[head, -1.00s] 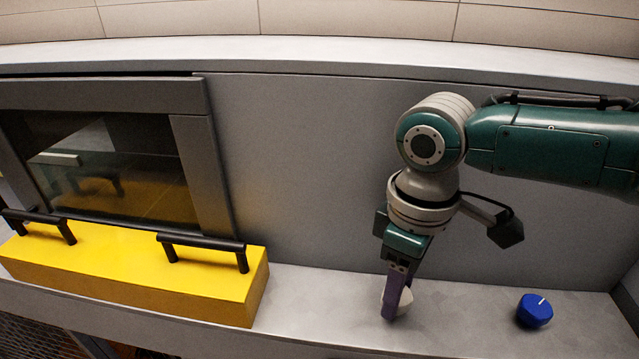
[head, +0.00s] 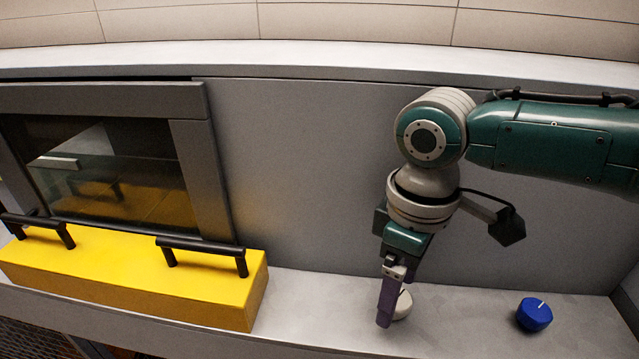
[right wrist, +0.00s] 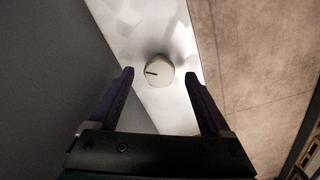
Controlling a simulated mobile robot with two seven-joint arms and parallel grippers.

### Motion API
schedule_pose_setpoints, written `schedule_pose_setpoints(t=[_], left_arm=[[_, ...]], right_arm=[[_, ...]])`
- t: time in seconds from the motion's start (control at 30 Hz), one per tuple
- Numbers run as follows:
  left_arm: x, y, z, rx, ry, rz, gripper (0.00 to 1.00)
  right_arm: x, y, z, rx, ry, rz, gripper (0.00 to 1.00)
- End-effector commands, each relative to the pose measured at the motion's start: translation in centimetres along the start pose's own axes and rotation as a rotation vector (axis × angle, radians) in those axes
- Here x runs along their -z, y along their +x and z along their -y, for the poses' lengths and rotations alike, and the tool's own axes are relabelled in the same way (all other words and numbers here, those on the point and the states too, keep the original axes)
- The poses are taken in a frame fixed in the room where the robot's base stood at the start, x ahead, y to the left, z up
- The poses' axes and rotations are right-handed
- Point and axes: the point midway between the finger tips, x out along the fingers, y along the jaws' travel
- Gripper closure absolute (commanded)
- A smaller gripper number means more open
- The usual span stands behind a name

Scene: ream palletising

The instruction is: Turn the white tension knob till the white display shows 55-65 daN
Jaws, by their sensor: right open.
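The white knob (head: 402,304) sits on the grey ledge, partly hidden behind my right gripper (head: 386,318) in the head view. In the right wrist view the white knob (right wrist: 159,71) shows whole, with a dark pointer line toward the left of its face. My right gripper (right wrist: 160,84) is open, its purple fingers on either side of the knob in the picture, with gaps to it. I cannot tell its exact height over the knob. The white display is not seen in either view. My left gripper is not in view.
A blue knob (head: 534,314) with a white line stands on the ledge (head: 465,310) to the right. A yellow block (head: 130,285) with black handles lies at the left, before a dark window (head: 100,170). A grey wall (head: 310,180) rises behind the ledge.

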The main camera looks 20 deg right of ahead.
Motion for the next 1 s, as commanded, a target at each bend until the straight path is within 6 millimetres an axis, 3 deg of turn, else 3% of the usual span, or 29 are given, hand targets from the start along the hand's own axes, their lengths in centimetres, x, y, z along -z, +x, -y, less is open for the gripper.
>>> schedule_pose_setpoints(t=[0.3, 0.5, 1.0], left_arm=[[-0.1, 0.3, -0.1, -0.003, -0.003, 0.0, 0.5], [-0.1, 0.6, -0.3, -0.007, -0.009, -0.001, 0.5], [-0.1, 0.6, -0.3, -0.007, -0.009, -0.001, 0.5]], right_arm=[[0.1, -6.1, -0.1, -0.003, -0.002, -0.005, 0.18], [0.1, -8.7, 0.0, -0.002, -0.001, -0.003, 0.18], [0.0, -9.1, 0.0, -0.001, -0.001, 0.0, 0.18]])
